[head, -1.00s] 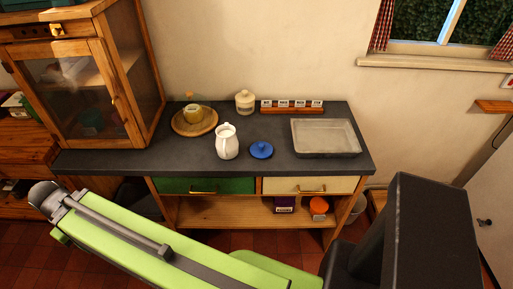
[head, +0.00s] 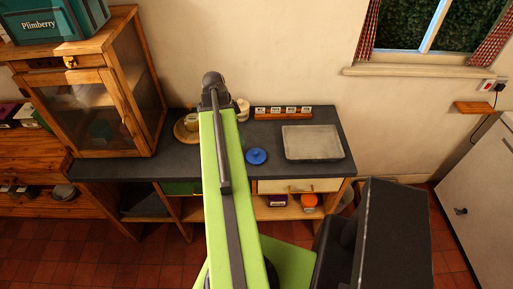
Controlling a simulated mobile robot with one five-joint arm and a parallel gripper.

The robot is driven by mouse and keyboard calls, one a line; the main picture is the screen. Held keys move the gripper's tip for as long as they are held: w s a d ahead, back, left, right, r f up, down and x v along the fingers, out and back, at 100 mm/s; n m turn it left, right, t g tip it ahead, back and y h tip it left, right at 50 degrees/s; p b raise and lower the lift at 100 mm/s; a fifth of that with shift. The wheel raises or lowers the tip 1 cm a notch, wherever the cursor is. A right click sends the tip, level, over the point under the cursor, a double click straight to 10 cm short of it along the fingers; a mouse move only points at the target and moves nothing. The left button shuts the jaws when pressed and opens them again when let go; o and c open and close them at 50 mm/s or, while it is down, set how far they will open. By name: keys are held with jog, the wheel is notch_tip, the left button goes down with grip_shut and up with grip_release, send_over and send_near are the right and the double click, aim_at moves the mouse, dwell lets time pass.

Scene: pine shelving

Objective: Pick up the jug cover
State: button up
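The blue round lid with a knob (head: 256,156), which looks like the jug cover, lies on the dark grey worktop (head: 270,130) in the head view. It is just right of my green arm and left of the grey tray. The white jug is hidden behind my arm. My arm reaches up the middle of the picture, and its dark far joint is over the back of the worktop. My gripper's fingers do not show.
A grey shallow tray (head: 312,142) lies to the right of the lid. A cream jar (head: 242,110) and a rack of small labelled blocks (head: 283,112) stand along the wall. A wooden plate (head: 186,130) is partly hidden on the left. A glazed cabinet (head: 95,110) stands at the left end.

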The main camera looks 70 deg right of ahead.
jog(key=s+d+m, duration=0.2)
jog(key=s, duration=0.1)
jog(key=b, duration=1.2)
send_near(255, 152)
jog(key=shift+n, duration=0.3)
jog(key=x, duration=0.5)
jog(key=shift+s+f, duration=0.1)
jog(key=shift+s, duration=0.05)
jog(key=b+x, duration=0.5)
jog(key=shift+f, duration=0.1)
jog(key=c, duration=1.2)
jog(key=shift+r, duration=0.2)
